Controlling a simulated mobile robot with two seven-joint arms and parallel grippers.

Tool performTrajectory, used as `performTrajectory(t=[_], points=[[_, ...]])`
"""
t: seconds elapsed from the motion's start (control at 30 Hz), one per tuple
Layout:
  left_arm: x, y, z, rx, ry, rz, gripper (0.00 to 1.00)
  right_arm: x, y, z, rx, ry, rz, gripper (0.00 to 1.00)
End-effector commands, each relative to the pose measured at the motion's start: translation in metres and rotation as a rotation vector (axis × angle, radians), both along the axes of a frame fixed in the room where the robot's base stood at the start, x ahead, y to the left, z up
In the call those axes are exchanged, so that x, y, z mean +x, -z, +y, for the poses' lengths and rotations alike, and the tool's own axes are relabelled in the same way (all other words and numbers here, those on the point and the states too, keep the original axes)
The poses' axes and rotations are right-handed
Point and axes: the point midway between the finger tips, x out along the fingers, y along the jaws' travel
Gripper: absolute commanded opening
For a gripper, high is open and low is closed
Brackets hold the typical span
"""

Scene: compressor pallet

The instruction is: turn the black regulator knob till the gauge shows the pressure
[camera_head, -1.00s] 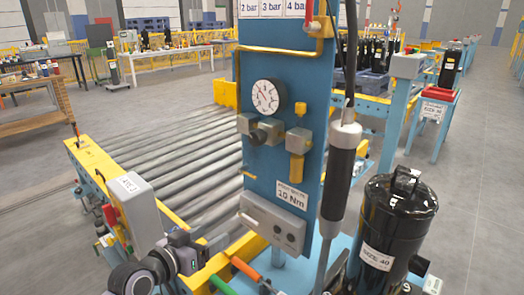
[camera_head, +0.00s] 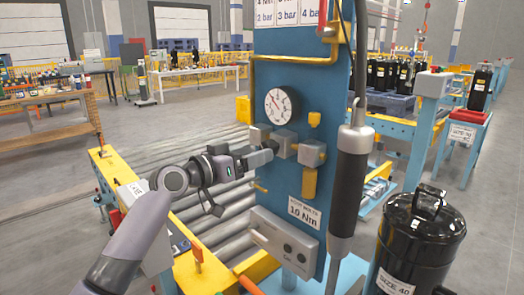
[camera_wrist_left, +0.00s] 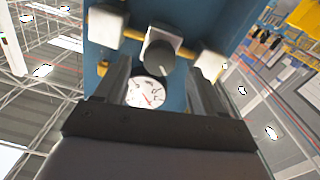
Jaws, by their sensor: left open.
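The black regulator knob (camera_head: 269,146) sits on a silver block (camera_head: 286,140) on the blue panel (camera_head: 308,75); the gripper partly hides it in the head view. The knob shows clearly in the left wrist view (camera_wrist_left: 160,57). The round white gauge (camera_head: 281,105) is just above it, with a red needle toward the upper left; its reading is too small to tell. It also shows in the left wrist view (camera_wrist_left: 147,92). My left gripper (camera_head: 265,153) is open close to the knob, its fingers on either side in the wrist view. My right gripper is out of view.
A grey box (camera_head: 284,240) is low on the panel. A yellow pipe (camera_head: 252,88) runs along the panel's upper left. A black cylindrical tool (camera_head: 348,185) hangs at right, near a black tank (camera_head: 420,240). A roller conveyor (camera_head: 170,160) lies behind my left arm.

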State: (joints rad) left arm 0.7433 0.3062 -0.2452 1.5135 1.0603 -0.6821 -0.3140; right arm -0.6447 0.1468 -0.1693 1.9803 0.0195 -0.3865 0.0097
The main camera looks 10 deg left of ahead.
Motion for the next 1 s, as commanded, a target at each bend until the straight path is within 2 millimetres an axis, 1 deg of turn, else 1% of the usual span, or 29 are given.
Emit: performTrajectory(t=[0.1, 0.3, 0.67, 0.7, 0.77, 0.8, 0.83, 0.87, 1.0], points=[[0.012, -0.001, -0.009, -0.001, 0.000, 0.001, 0.69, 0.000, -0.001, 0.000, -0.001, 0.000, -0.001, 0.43], [0.023, 0.000, -0.017, 0.000, 0.000, 0.000, 0.69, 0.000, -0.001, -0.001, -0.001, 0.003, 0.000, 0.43], [0.026, 0.000, -0.019, 0.002, 0.000, -0.001, 0.69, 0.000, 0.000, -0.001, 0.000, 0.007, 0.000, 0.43], [0.026, 0.000, -0.019, 0.002, 0.000, -0.001, 0.63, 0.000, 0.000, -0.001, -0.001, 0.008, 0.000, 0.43], [0.026, 0.000, -0.019, 0.001, 0.000, -0.001, 0.43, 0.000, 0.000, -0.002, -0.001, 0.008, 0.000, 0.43], [0.026, 0.000, -0.019, 0.001, 0.000, -0.001, 0.30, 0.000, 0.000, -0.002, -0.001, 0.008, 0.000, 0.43], [0.026, 0.000, -0.019, 0.001, 0.000, -0.001, 0.21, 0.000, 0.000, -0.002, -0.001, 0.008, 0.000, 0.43], [0.026, 0.000, -0.019, 0.001, 0.000, -0.001, 0.13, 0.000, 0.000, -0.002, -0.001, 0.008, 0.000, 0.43], [0.026, 0.001, -0.019, 0.001, 0.000, 0.001, 0.13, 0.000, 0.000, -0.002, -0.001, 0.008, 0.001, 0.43]])
